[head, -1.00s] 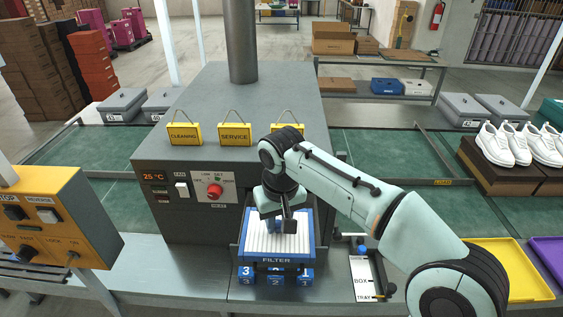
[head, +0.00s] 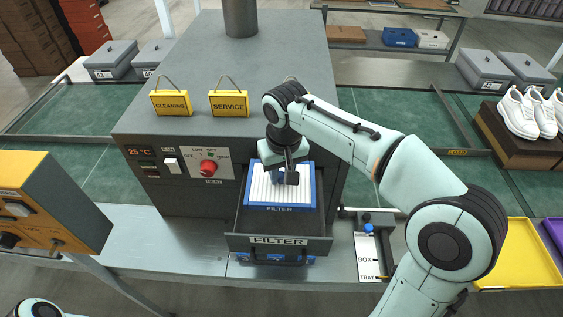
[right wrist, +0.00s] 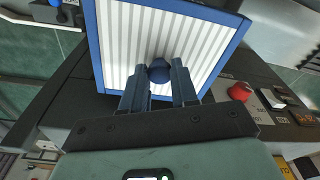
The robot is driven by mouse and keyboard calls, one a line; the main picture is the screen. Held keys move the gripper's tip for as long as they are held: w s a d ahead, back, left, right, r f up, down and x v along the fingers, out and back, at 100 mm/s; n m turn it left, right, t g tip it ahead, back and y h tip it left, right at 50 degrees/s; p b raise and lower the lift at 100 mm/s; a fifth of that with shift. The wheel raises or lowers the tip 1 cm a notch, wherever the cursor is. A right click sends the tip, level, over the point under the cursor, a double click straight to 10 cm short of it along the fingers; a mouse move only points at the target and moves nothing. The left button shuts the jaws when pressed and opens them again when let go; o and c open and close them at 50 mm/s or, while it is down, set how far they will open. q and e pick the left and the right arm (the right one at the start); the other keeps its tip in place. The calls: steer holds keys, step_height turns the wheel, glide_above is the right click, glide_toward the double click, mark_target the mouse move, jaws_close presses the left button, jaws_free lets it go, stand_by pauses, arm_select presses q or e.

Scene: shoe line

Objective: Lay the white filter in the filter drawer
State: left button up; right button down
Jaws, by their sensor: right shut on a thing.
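My right gripper (head: 285,178) is shut on the filter's knob, above the filter's face. In the head view the filter overlaps the rear part of the open drawer, with dark drawer floor showing in front of it. I cannot tell whether it touches the floor. In the right wrist view my right gripper (right wrist: 159,78) has a finger each side of the knob. My left gripper is out of view.
The grey machine (head: 215,75) stands behind the drawer, with a red knob (head: 208,168) and yellow signs. Blue blocks (head: 260,258) are partly hidden below the drawer front. An orange control box (head: 45,205) stands left; a yellow tray (head: 510,265) lies right.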

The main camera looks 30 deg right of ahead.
mark_target(282, 183)
step_height(282, 183, down, 6)
steer(key=shift+f+b, duration=0.25)
steer(key=shift+b, duration=0.5)
steer(key=shift+f, duration=0.55)
steer(key=shift+f+b, duration=0.15)
steer(key=shift+b, duration=0.2)
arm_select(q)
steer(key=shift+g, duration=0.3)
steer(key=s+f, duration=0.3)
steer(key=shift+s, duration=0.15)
arm_select(e)
steer(key=shift+w+f, duration=0.1)
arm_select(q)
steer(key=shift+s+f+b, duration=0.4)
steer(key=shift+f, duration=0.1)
arm_select(e)
steer(key=shift+f, duration=0.65)
steer(key=c, duration=0.8)
jaws_free()
